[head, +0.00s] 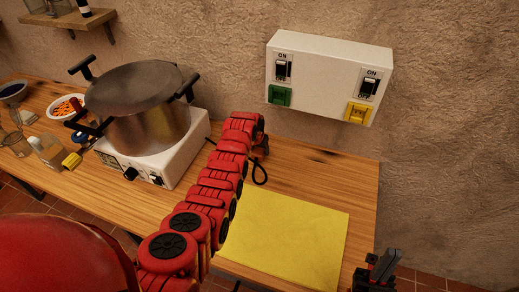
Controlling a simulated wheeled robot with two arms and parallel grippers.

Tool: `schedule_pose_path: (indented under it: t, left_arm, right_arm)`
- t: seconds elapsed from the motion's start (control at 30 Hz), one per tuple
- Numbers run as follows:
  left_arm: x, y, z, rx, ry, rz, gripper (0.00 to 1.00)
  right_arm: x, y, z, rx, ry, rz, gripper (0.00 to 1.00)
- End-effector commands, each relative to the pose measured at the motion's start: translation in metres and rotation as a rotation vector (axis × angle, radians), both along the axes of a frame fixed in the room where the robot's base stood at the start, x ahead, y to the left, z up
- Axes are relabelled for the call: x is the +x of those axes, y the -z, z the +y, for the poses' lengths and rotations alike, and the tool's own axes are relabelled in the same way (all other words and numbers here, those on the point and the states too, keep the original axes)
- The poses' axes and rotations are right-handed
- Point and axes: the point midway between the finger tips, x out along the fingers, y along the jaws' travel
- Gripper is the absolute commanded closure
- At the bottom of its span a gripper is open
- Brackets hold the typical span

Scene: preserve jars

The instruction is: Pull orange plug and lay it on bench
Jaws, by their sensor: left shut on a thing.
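My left gripper (262,143), at the end of the red arm, is over the bench's rear part, below and left of the white wall box (325,78). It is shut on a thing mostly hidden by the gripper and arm. A black cable (260,174) loops down beside it, so the held thing looks like a plug; its orange colour does not show. The box has a green socket (279,95) on the left and a yellow-orange socket (358,112) on the right, each below a switch. My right gripper (376,272) is at the bottom right; its jaw opening is unclear.
A yellow mat (285,238) lies on the wooden bench (358,180), its visible part clear. A lidded steel pot (145,118) stands on a white hotplate (180,165) left of my arm. Bowls, a beaker and a bottle (47,150) are at the far left.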

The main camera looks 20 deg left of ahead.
Motion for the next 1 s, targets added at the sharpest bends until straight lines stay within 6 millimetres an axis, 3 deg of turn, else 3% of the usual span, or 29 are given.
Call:
schedule_pose_path:
  t: [0.63,0.67,0.83,1.0]
  left_arm:
    - [0.0,0.014,0.0,0.0,0.0,0.0,1.0]
    - [0.0,0.013,0.0,0.0,0.0,0.0,0.37]
    - [0.0,0.012,0.0,0.0,0.0,0.0,0.07]
    - [0.0,0.013,0.0,0.0,0.0,0.0,0.06]
  right_arm:
    - [0.0,0.011,0.0,0.0,0.0,0.0,1.0]
    - [0.0,0.01,0.0,0.0,0.0,0.0,1.0]
    - [0.0,0.01,0.0,0.0,0.0,0.0,1.0]
    - [0.0,0.01,0.0,0.0,0.0,0.0,1.0]
